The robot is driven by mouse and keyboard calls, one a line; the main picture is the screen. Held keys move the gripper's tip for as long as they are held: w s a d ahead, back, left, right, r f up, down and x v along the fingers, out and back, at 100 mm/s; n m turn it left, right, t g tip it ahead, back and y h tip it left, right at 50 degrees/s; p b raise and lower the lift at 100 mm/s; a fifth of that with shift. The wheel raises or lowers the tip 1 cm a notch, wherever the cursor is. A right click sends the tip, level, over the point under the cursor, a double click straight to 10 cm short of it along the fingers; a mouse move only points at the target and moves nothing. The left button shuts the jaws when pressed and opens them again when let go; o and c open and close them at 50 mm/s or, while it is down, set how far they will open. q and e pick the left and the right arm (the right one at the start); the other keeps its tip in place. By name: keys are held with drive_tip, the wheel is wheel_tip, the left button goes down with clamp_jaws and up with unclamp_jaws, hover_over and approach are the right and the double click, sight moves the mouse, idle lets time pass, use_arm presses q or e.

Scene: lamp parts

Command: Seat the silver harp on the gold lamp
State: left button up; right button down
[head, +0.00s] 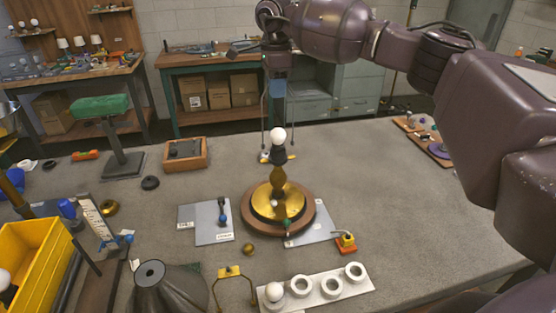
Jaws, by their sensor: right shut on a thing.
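The gold lamp (278,186) stands upright on a round wooden turntable (247,226) in mid-table. It has a dark socket (278,157) and a white bulb (278,135) on top. My right gripper (278,88) is above the bulb, pointing down, shut on the silver harp (264,120). The harp's two thin legs hang down, one on each side of the bulb in the picture. Their lower ends show near socket height. I cannot tell whether the harp is around the bulb or behind it, or whether it touches the socket. My left gripper is not in view.
A second harp with a yellow piece (230,271) stands near the front, beside a dark cone-shaped shade (170,291) and a white holder with rings (331,288). A yellow bin (30,262) is at the left.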

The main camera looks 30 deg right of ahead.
drive_tip(key=shift+f, duration=0.85)
drive_tip(key=shift+f+b, duration=0.45)
drive_tip(key=shift+f, duration=0.8)
idle(2.1)
drive_tip(key=c, duration=0.9)
unclamp_jaws()
